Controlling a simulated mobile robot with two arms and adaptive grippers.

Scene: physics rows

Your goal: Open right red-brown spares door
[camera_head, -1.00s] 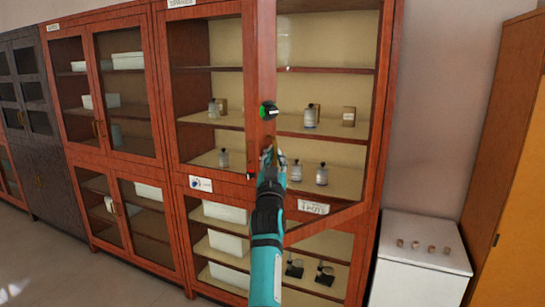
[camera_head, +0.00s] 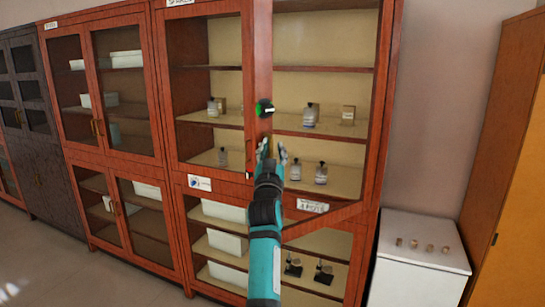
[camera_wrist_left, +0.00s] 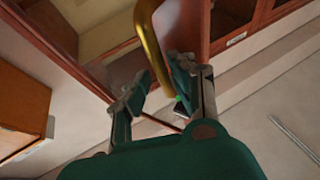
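The right red-brown spares door (camera_head: 262,60) stands partly open. It is hinged at the right, and its free edge swings out toward me. Its brass handle (camera_wrist_left: 152,45) shows in the left wrist view. My left gripper (camera_head: 272,150) is at the free edge of the door, with its fingers spread. In the left wrist view the open fingers (camera_wrist_left: 160,88) have the lower end of the handle between or just beyond them; I cannot tell whether they touch it. My right gripper is not in view.
Bottles and small boxes stand on the shelves (camera_head: 340,132) behind the door. A black knob with a green mark (camera_head: 264,108) sits above my gripper. A white cabinet (camera_head: 420,265) with several small items stands at the right. Open floor (camera_head: 60,265) lies at the left.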

